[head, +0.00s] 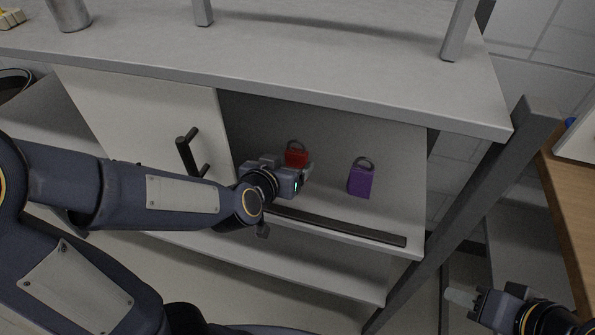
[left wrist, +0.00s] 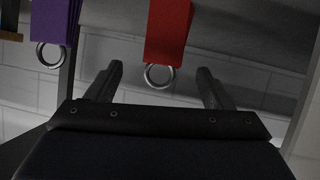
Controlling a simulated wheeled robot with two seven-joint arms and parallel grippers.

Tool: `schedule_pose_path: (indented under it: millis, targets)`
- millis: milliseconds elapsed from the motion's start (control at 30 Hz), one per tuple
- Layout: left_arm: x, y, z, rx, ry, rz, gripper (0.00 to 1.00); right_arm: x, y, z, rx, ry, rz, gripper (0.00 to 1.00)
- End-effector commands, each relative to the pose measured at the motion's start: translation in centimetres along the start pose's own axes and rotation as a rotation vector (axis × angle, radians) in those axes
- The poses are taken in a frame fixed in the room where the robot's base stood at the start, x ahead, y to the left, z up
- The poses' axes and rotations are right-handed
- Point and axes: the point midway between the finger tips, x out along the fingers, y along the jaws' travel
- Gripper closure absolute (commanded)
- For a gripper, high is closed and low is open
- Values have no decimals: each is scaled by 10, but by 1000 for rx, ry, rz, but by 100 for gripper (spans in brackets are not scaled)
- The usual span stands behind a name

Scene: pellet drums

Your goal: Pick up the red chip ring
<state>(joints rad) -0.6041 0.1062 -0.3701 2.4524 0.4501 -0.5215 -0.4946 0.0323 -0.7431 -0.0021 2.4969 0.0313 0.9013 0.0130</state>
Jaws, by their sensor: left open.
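The red chip ring (head: 296,157), a red block of chips with a grey metal ring at its top, stands inside the open part of the cabinet. It also shows, turned over, in the left wrist view (left wrist: 167,30). There its ring appears between the two spread fingers of my left gripper (left wrist: 159,72). In the head view my left gripper (head: 302,176) is open in front of the red chip ring and hides its lower part. I cannot tell whether a finger touches it. My right gripper (head: 463,298) is at the lower right, far from it, its jaw gap unclear.
A purple chip ring (head: 361,181) stands to the right of the red one, also in the left wrist view (left wrist: 57,20). A white door panel (head: 150,110) with a black handle (head: 188,152) is at left. The counter (head: 300,75) is overhead; a dark leg (head: 470,210) is at right.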

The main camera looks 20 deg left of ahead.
Motion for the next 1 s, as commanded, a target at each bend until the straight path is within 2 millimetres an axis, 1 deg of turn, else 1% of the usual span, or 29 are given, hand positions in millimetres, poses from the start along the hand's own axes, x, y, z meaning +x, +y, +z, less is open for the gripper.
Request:
schedule_pose_path:
  millis: [33,200,467,600,700,800,1000]
  targets:
    - [8,0,6,39,21,-29,25,5,2,3,0,0,0,61]
    - [21,-4,3,94,70,-88,25,9,4,5,0,0,0,61]
    - [51,-6,2,95,73,-91,25,17,8,9,0,0,0,61]
    - [73,-5,2,95,72,-90,25,23,10,11,0,0,0,61]
    - [85,-7,0,93,73,-91,25,24,11,12,0,0,0,61]
    - [92,-7,-2,92,74,-89,25,25,12,12,0,0,0,61]
    - [92,-6,-2,92,73,-88,25,25,11,12,0,0,0,61]
